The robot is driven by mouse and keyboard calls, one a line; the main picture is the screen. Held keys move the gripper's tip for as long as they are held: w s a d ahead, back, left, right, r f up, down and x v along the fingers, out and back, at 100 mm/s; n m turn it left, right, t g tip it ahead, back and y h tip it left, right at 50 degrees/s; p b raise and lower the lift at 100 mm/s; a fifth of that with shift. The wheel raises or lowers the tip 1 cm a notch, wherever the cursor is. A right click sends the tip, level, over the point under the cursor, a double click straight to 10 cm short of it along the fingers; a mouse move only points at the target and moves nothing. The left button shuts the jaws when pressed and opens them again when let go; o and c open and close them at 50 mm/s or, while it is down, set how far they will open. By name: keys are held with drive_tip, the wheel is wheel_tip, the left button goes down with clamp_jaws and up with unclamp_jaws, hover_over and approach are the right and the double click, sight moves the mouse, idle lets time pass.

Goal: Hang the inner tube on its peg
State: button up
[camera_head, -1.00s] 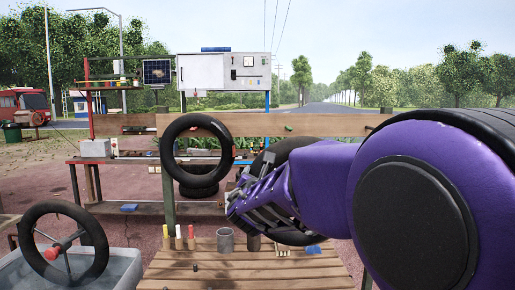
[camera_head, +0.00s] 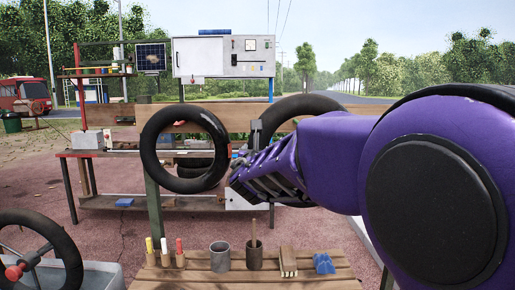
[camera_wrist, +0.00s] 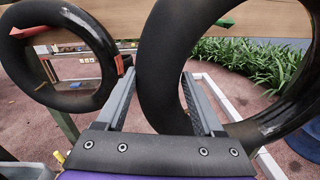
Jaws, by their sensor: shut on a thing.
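A black inner tube (camera_head: 292,105) is in my gripper, partly hidden behind my arm in the head view. In the wrist view its near side (camera_wrist: 160,75) passes between the two fingers of my gripper (camera_wrist: 160,88), which is shut on it. A second black tube (camera_head: 150,150) hangs upright to the left, in front of a wooden board; it also shows in the wrist view (camera_wrist: 85,95).
A slatted wooden bench (camera_head: 215,281) in front carries markers, a grey cup (camera_head: 220,257), a dark pot, a brush and a blue cloth. A wheel (camera_head: 60,245) stands in a tub at lower left. A workbench and a grey cabinet (camera_head: 223,57) stand behind.

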drive_tip(key=w+f+p, duration=0.3)
drive_tip(key=w+p, duration=0.3)
drive_tip(key=w, duration=1.1)
drive_tip(key=shift+p, duration=0.35)
idle(0.7)
drive_tip(key=o, duration=1.1)
drive_tip(key=shift+o, duration=0.9)
drive_tip(key=shift+f, duration=0.1)
